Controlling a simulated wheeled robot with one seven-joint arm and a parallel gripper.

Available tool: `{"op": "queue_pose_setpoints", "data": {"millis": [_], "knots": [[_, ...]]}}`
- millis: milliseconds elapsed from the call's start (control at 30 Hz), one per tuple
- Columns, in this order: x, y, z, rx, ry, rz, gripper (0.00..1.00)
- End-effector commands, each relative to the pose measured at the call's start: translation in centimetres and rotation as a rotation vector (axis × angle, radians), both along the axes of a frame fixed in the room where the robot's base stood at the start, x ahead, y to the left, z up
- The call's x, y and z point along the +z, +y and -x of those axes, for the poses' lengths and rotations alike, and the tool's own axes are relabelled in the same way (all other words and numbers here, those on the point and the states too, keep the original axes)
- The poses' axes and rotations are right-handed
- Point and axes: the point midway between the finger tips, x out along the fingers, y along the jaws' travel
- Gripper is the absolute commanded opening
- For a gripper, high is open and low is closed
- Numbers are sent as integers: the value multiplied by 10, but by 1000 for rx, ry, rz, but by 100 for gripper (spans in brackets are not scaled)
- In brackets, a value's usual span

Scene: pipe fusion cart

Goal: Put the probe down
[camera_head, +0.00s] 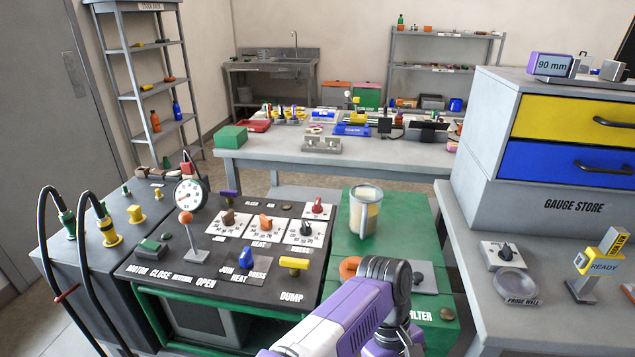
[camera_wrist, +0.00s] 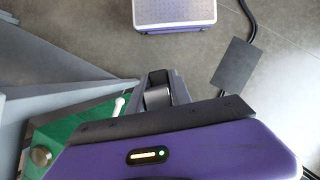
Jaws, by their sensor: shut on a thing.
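My gripper (camera_head: 385,275) is over the front of the green cart section, close to the plate marked FILTER. It also shows in the wrist view (camera_wrist: 158,92), with its dark fingers close together. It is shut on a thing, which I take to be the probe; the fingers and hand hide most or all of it. A thin pale stick (camera_wrist: 118,106) shows beside the fingers; I cannot tell whether it is part of the probe. On the right bench are a round dish marked PROBE WELL (camera_head: 511,284) and a yellow READY unit (camera_head: 597,258) on a grey stand.
The green cart top (camera_head: 390,215) carries a clear jug (camera_head: 365,210) behind my gripper. The control panel (camera_head: 180,275) with knobs and a gauge lies left. A gauge store cabinet (camera_head: 485,185) rises at the right. A dial box (camera_head: 503,254) stands behind the round dish.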

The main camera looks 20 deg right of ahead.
Motion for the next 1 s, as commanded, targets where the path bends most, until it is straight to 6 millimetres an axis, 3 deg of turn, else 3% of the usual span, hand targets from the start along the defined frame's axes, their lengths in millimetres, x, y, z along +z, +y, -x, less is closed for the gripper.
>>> {"op": "queue_pose_setpoints", "data": {"millis": [100,333,1000], "knots": [[-35,28,-20,-68,2,-5,0],[-74,58,-43,-161,1,0,0],[-66,55,-41,-163,1,5,0]]}}
